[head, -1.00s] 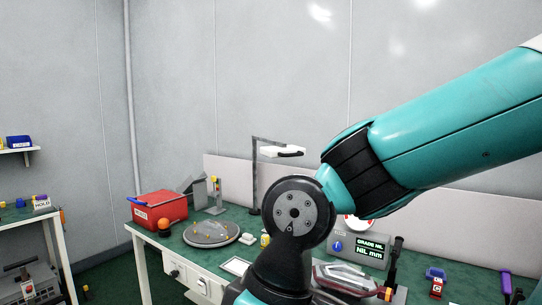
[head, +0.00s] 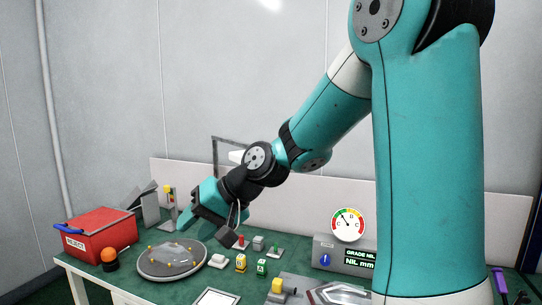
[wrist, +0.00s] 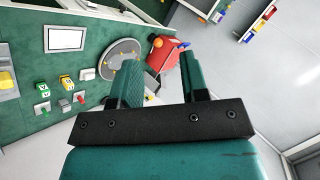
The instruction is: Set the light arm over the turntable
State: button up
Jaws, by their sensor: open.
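The light arm (head: 214,152) is a dark post with a top bar at the back of the bench; a bit of its white head (head: 236,156) shows beside my arm, and the rest is hidden. The turntable (head: 150,271) is a grey disc with small yellow pegs and a clear lens on it. It also shows in the wrist view (wrist: 107,60). My gripper (head: 188,218) is open and empty, above the back right of the turntable. In the wrist view my gripper (wrist: 158,75) shows both teal fingers apart with nothing between them.
A red reject bin (head: 100,236) and an orange dome (head: 109,258) stand left of the turntable. Several small buttons and switches, including a yellow one (head: 241,263), stand to its right. A gauge box (head: 330,255) is further right.

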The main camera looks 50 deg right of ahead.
jog(key=w+d+r+m+t+h+p, duration=0.1)
jog(key=d+m+t, duration=0.1)
jog(key=d, duration=0.4)
jog(key=w+d+r+m+t+h, duration=0.1)
jog(key=w+d+m, duration=0.15)
jog(key=d, duration=0.25)
jog(key=w+d+r+m+t+h+p, duration=0.1)
jog(key=d+r+m+t, duration=0.15)
jog(key=d, duration=0.35)
jog(key=s+d+r+m+t+h+p, duration=0.1)
jog(key=s+d+m+h, duration=0.25)
jog(key=d, duration=0.55)
jog(key=s+d+r+m+t+h, duration=0.1)
jog(key=s+d+m+t+h, duration=0.3)
jog(key=d, duration=0.6)
jog(key=w+d+f+p, duration=0.1)
jog(key=w+p, duration=0.1)
jog(key=w, duration=0.4)
jog(key=w+d+f+g+y+p, duration=0.1)
jog(key=w+p, duration=0.1)
jog(key=w, duration=0.4)
jog(key=w+f+m+g+p, duration=0.1)
jog(key=w+f+p, duration=0.1)
jog(key=w, duration=0.4)
jog(key=shift+w+d+g+y, duration=0.25)
jog(key=shift+w+d, duration=0.1)
jog(key=shift+d, duration=0.05)
grip_shut()
